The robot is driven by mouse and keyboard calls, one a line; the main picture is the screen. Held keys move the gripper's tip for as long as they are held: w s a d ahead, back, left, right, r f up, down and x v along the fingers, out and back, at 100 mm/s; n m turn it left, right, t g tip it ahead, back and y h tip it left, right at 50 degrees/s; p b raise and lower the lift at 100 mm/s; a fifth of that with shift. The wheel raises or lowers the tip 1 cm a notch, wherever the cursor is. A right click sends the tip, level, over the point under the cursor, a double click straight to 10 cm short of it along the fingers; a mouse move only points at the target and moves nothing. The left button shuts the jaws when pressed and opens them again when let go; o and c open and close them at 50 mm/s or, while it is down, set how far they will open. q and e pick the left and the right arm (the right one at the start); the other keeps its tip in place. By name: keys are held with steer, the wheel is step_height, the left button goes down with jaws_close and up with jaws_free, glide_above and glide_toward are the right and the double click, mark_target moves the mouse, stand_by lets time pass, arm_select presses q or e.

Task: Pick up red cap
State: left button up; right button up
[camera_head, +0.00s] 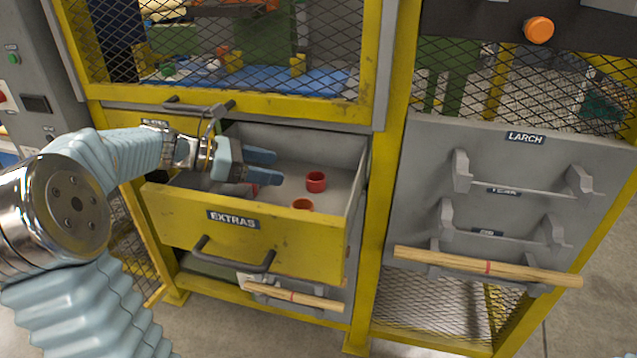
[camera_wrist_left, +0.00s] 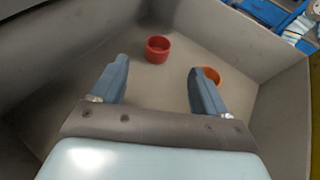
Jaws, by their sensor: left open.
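The red cap (camera_head: 316,182) stands on the floor of the open yellow drawer labelled EXTRAS (camera_head: 180,215), toward its right side. It also shows in the left wrist view (camera_wrist_left: 157,49), just past the fingertips and roughly between their lines. My left gripper (camera_head: 278,168) is inside the drawer, left of the red cap. Its fingers are spread and empty, apart from the cap; they also show in the left wrist view (camera_wrist_left: 158,66). A bit of red (camera_head: 254,189) shows beside the gripper, mostly hidden. My right gripper is not in view.
An orange cap (camera_head: 303,204) lies nearer the drawer's front; in the left wrist view it (camera_wrist_left: 211,75) is partly behind the right finger. Drawer walls surround the gripper. A grey rack panel labelled LARCH (camera_head: 600,165) stands to the right, with a wooden rod (camera_head: 540,274) on it.

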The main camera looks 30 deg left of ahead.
mark_target(325, 178)
arm_select(q)
steer(key=x, duration=1)
steer(key=shift+w+f, duration=0.1)
steer(key=shift+f, duration=0.05)
steer(key=c, duration=1)
